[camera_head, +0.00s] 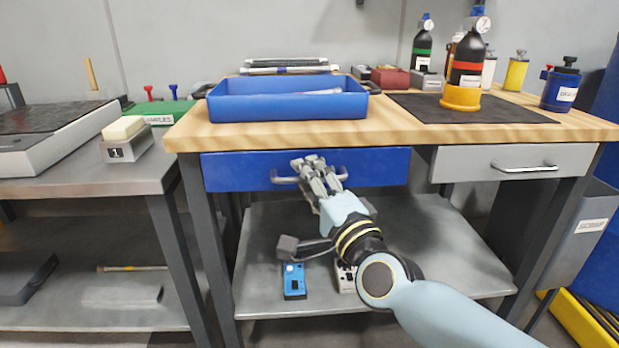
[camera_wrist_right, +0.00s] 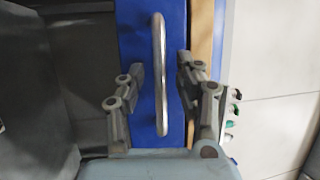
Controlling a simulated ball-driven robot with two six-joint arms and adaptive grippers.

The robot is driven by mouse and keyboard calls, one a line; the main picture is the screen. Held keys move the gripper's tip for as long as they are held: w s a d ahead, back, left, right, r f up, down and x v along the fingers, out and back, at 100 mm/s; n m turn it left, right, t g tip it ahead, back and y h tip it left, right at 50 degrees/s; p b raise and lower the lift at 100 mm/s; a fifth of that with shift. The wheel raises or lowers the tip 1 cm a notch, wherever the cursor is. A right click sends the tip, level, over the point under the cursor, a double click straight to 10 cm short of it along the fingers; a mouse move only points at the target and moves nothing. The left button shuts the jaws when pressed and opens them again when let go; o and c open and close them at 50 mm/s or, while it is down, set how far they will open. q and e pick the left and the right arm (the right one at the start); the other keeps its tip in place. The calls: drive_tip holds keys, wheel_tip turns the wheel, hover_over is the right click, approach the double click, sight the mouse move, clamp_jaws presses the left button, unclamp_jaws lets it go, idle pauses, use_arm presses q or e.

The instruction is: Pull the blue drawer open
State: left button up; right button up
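The blue drawer (camera_head: 235,172) sits under the left part of the wooden workbench top and looks shut. Its silver bar handle (camera_head: 285,180) runs horizontally across the middle of the front. My right gripper (camera_head: 313,163) is at the handle, covering its middle. In the right wrist view the drawer front (camera_wrist_right: 134,45) is turned on its side. The handle (camera_wrist_right: 159,100) stands between the two spread fingers of the right gripper (camera_wrist_right: 160,68), with gaps on both sides. The gripper is open and holds nothing. My left gripper is not in view.
A grey drawer (camera_head: 465,163) with its own handle is to the right. A blue tray (camera_head: 288,112) stands on the wooden top (camera_head: 400,132) above. The lower shelf (camera_head: 440,250) holds a blue device (camera_head: 294,281). A grey side table (camera_head: 60,185) stands left.

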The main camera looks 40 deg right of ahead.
clamp_jaws()
drive_tip(key=shift+s+f, duration=0.1)
idle(0.4)
